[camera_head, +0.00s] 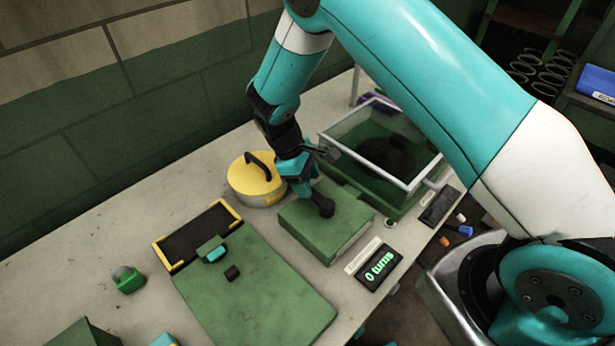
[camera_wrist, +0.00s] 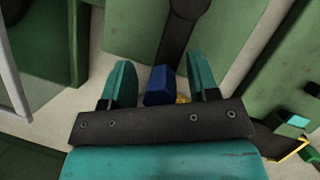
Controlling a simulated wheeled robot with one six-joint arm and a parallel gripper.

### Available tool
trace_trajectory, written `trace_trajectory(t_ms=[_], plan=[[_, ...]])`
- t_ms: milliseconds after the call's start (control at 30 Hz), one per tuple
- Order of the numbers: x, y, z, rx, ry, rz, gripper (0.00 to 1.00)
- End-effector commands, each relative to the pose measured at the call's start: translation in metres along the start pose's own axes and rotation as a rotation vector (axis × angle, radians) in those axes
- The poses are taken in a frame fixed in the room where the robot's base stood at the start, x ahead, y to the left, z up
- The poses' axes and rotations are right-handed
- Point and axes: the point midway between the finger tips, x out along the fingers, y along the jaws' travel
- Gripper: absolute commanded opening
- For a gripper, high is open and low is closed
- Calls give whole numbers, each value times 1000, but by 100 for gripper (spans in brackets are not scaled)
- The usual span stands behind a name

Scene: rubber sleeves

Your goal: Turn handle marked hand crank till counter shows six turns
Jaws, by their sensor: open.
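The crank is on a green box (camera_head: 325,228) at the middle of the bench. Its dark hub (camera_head: 326,208) and dark crank arm (camera_wrist: 175,42) show, with a blue grip (camera_wrist: 160,84) at the arm's end. My gripper (camera_head: 304,178) is over the box's far left side, pointing down. In the wrist view my gripper (camera_wrist: 162,72) is open, with the blue grip between its teal fingers and gaps on both sides. The counter (camera_head: 379,268) in front of the box reads "0 turns". A pale label strip (camera_head: 362,255) beside it is not legible.
A yellow round pot (camera_head: 253,182) with a black handle stands close left of my gripper. A glass-walled green tank (camera_head: 385,150) is behind right. A green board (camera_head: 255,295) and a black tray (camera_head: 198,236) lie left.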

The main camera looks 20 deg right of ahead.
Motion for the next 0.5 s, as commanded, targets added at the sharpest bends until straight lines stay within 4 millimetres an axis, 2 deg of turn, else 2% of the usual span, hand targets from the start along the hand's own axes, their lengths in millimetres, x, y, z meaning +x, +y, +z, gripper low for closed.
trace_trajectory(t_ms=[167, 267, 400, 433, 500], plan=[[0, 0, 0, 0, 0, 0, 55], [0, 0, 0, 0, 0, 0, 36], [0, 0, 0, 0, 0, 0, 4], [0, 0, 0, 0, 0, 0, 0], [0, 0, 0, 0, 0, 1, 0]])
